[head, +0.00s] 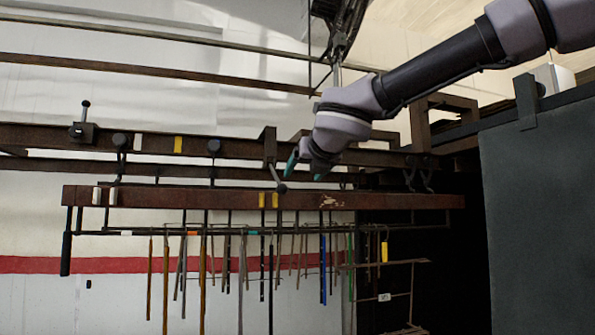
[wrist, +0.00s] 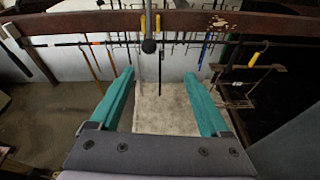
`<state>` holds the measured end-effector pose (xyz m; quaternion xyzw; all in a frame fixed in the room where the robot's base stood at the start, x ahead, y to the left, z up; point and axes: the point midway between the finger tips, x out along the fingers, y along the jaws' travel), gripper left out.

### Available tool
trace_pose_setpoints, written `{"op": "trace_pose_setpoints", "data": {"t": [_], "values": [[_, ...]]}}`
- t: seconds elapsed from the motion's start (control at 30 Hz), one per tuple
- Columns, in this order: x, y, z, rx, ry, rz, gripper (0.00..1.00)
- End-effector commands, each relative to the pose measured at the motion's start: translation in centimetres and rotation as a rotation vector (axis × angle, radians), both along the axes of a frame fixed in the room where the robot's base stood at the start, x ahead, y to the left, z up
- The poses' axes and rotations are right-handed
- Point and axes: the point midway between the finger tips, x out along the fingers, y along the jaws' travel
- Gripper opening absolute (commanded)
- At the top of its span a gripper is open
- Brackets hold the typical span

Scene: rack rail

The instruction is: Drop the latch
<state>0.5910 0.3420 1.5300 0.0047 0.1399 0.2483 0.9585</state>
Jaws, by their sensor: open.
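A latch lever (head: 272,165) hangs from a bracket on the dark rail and ends in a dark round knob (head: 281,188). In the wrist view the knob (wrist: 149,46) shows in front of the rusty beam, beyond the fingertips and slightly left of the middle of the gap. My gripper (head: 304,169) is just right of the lever. Its teal fingers (wrist: 160,76) are spread apart with nothing between them. I cannot tell whether either finger touches the lever. A second, upright knobbed fitting (head: 82,131) stands on the rail at the far left.
The rusty beam (head: 230,197) runs across below the rail (head: 50,136), with yellow marks near the knob. Several thin rods hang from a bar under it. A dark grey panel (head: 540,200) stands at the right. Pale floor shows below my fingers.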

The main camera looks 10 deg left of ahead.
Motion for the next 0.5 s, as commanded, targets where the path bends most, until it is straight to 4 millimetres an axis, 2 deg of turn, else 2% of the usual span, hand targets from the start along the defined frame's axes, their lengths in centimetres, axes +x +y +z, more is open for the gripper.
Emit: {"op": "trace_pose_setpoints", "data": {"t": [0.03, 0.17, 0.5], "values": [[-0.4, 0.9, 0.2, -0.027, -0.026, 0.028, 0.80], [-0.4, 2.0, 0.3, -0.062, -0.059, 0.057, 0.80], [3.5, 4.3, -0.9, -0.062, -0.056, 0.054, 0.80]]}}
